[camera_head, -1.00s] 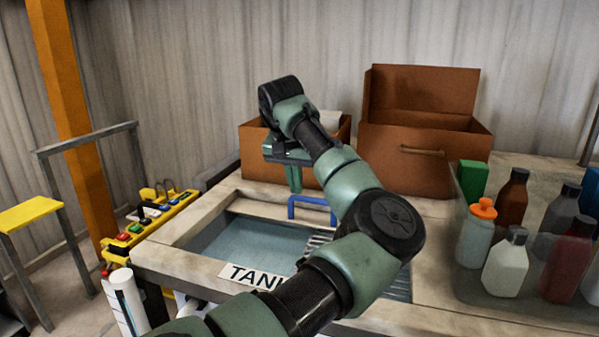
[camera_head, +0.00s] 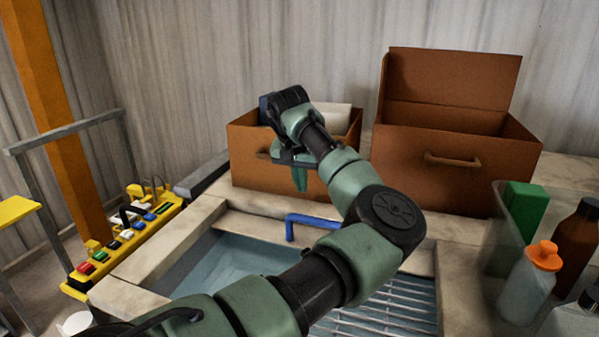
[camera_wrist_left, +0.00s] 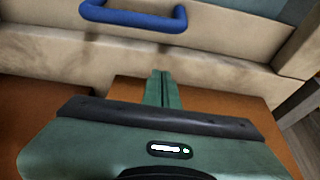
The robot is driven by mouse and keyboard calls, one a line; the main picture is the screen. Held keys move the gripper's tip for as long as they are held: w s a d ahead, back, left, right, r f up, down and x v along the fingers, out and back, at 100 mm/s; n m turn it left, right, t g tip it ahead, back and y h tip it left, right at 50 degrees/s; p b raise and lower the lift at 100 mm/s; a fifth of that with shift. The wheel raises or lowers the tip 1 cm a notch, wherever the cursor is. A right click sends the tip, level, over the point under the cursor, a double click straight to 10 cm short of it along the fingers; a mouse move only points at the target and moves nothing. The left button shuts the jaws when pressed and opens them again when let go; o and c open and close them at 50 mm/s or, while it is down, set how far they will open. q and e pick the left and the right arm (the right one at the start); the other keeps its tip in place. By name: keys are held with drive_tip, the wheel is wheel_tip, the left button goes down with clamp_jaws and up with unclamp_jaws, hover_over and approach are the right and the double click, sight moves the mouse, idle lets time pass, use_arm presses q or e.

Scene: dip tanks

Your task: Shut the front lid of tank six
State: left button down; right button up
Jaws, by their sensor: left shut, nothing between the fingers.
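A tank (camera_head: 125,272) with a pale stone-like rim stands in front of me, with bluish water or floor inside and a slatted metal rack (camera_head: 385,308) at its right. No number is readable on it now. A blue bar handle (camera_head: 308,220) is at its back edge and also shows at the top of the left wrist view (camera_wrist_left: 135,17). I cannot make out a lid panel. My left gripper (camera_head: 300,182) is shut and empty, pointing down above the back rim, in front of a brown box; its fingers show in the wrist view (camera_wrist_left: 161,88). My arm hides part of the tank.
The brown box (camera_head: 250,170) behind the gripper holds something white. A larger brown box (camera_head: 480,180) with its lid raised stands to the right. A clear bin (camera_head: 500,235) with bottles is at far right. A yellow strip of coloured buttons (camera_head: 125,240) is at left.

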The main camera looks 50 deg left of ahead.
use_arm(q)
drive_tip(key=f+p, duration=0.1)
drive_tip(key=s+f, duration=0.1)
drive_tip(key=f, duration=0.1)
drive_tip(key=s+d+f+p, duration=0.1)
drive_tip(key=f, duration=0.1)
drive_tip(key=shift+f+p, duration=0.1)
drive_tip(key=shift+p, duration=0.2)
drive_tip(key=shift+f, duration=0.1)
